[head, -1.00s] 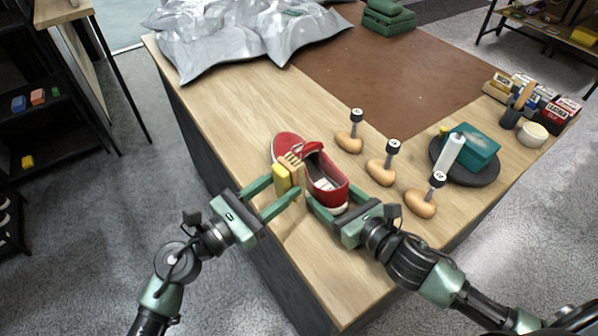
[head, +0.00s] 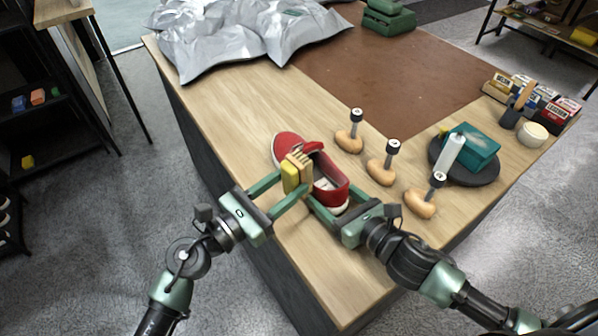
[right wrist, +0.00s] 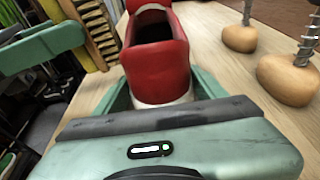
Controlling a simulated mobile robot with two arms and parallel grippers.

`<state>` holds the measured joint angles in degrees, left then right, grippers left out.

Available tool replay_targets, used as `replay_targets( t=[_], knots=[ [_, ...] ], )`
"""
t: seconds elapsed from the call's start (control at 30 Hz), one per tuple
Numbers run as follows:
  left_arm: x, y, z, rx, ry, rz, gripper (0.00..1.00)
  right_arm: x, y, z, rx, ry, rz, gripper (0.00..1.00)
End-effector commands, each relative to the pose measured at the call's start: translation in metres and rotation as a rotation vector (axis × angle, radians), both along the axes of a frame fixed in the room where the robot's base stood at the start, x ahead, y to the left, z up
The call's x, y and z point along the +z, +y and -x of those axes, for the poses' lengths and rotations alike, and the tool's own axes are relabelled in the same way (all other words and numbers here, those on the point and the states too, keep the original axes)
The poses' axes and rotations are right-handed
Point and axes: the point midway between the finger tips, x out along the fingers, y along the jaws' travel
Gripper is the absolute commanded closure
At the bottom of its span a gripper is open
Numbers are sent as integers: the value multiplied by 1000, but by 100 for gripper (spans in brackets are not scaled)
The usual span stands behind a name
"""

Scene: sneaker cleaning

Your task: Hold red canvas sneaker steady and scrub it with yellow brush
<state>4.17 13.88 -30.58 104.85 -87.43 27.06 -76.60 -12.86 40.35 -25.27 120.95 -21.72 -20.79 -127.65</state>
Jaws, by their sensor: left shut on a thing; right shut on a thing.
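The red canvas sneaker (head: 330,188) rests on the wooden table with its toe pointing away to the upper left. My right gripper (head: 333,209) is shut on its heel end; the heel (right wrist: 157,72) sits between the green fingers in the right wrist view. My left gripper (head: 290,192) is shut on the yellow brush (head: 290,174), whose tan bristles (right wrist: 97,28) face the sneaker. The brush is at the sneaker's left side and overlaps it in the head view. I cannot tell whether the bristles touch the canvas.
Several wooden shoe trees (head: 381,172) stand just right of the sneaker. A dark round tray (head: 482,180) holds a teal box (head: 473,147) and a white bottle. Silver bags (head: 240,35) lie at the back beside a brown mat (head: 385,75). The table's left front edge is close.

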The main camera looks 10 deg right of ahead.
Motion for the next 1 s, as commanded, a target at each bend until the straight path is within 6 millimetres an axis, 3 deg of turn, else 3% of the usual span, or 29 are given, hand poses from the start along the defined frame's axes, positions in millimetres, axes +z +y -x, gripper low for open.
replay_targets(
  t=[0.53, 1.0],
  knots=[
    [0, 15, -33, 0, -1, -1, 89, 1, 1, 0, 3, 0, -2, 84],
    [0, 12, -37, -1, -1, 0, 89, 0, 1, 1, 3, 0, -2, 84]
  ],
)
